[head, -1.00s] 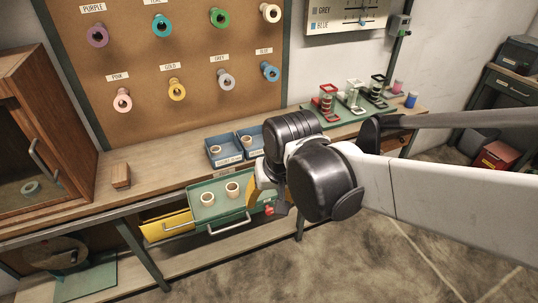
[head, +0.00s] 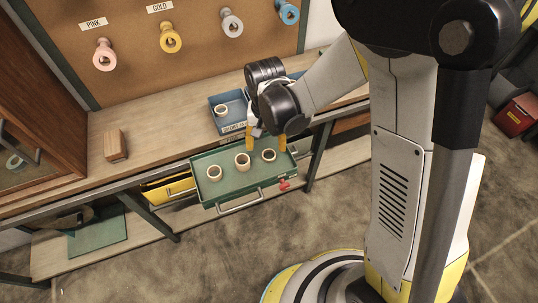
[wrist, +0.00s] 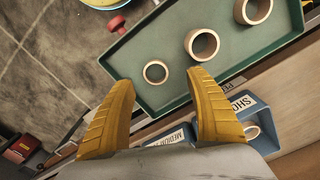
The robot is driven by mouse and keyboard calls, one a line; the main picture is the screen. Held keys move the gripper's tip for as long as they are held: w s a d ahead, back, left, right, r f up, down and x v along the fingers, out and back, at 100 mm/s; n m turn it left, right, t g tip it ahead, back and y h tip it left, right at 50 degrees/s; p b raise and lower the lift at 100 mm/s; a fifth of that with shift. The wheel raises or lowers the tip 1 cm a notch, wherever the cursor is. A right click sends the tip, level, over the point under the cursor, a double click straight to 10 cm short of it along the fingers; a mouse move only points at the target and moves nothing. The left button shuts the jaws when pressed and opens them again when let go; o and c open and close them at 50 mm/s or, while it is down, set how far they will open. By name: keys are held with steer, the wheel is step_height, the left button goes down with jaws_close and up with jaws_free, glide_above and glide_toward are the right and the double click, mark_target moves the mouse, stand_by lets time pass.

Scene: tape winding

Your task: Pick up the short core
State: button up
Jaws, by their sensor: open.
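Three tan ring cores stand in an open green drawer (head: 228,187). The shortest-looking core (head: 268,160) is the rightmost in the head view; in the wrist view it is the smallest ring (wrist: 146,75). A middle core (head: 242,166) and a left core (head: 214,177) stand beside it and look taller in the wrist view. My gripper (head: 266,144) is open and empty, its yellow fingers pointing down near the shortest core. In the wrist view this core lies ahead of and between the fingertips (wrist: 163,80); no finger visibly touches it.
Blue labelled bins (head: 229,126) stand on the bench behind the drawer, one with a core in it. A red knob (head: 284,184) is at the drawer's front right. A yellow drawer (head: 170,190) is partly open to the left. A wooden block (head: 115,145) lies on the bench.

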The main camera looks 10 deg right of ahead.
mark_target(269, 156)
steer(key=f+b, duration=0.2)
steer(key=f, duration=0.1)
steer(key=f+b, duration=0.1)
steer(key=f, duration=0.1)
steer(key=shift+w+d+f, duration=0.15)
steer(key=shift+d, duration=0.25)
steer(key=c, duration=0.8)
